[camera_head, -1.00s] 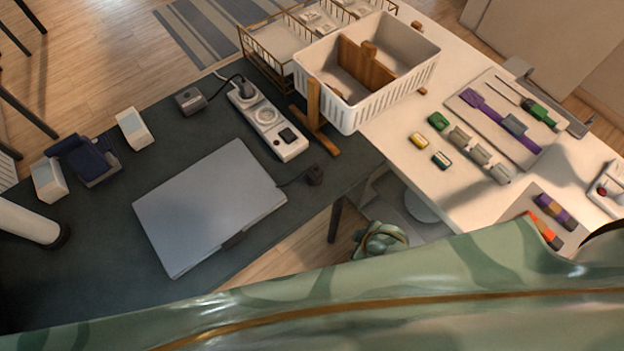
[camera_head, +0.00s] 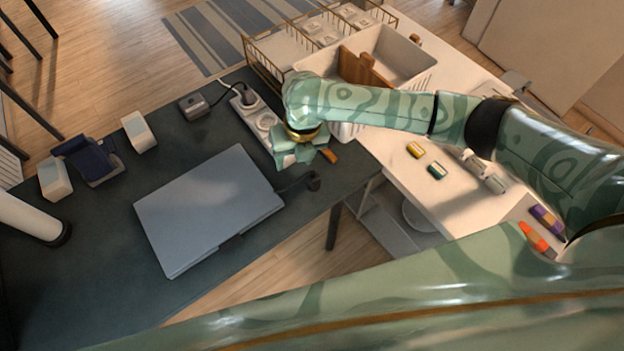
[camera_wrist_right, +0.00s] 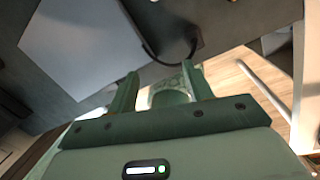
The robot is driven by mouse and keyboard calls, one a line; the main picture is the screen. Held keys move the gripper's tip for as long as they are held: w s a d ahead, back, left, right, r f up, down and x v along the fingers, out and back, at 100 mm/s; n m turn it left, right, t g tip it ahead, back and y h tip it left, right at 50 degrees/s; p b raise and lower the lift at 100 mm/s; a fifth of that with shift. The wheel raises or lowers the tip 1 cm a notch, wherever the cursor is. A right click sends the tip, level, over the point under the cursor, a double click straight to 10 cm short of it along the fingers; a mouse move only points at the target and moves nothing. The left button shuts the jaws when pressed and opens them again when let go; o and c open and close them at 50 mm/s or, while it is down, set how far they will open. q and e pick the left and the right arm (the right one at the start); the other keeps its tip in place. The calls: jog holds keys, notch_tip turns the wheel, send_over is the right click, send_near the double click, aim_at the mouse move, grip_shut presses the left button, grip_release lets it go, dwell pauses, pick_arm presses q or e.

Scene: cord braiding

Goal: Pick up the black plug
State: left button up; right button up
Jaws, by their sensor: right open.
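The black plug (camera_head: 313,181) lies on the dark desk by the right edge of the closed grey laptop (camera_head: 208,208), with a thin dark cord running to the laptop. My right gripper (camera_head: 308,154) is above the desk near the front end of the power strip, just beyond the plug in the head view, and hides part of the strip. In the right wrist view the open, empty fingers (camera_wrist_right: 158,72) point towards the cord and the dark plug (camera_wrist_right: 191,35), apart from them. My left gripper is out of view.
The white power strip (camera_head: 252,122) holds another dark plug at its far end. A white basket (camera_head: 395,55) is behind my right arm. The desk's front edge is close to the plug.

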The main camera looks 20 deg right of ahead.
aim_at(313, 175)
jog(key=w+d+r+n+h, duration=0.1)
jog(key=d+r+n+h, duration=0.15)
jog(key=d+n, duration=0.2)
jog(key=shift+m+g+y, duration=0.4)
jog(key=shift+m+y, duration=0.05)
notch_tip(313, 175, down, 16)
jog(key=b, duration=0.5)
jog(key=shift+r, duration=0.2)
jog(key=c, duration=0.9)
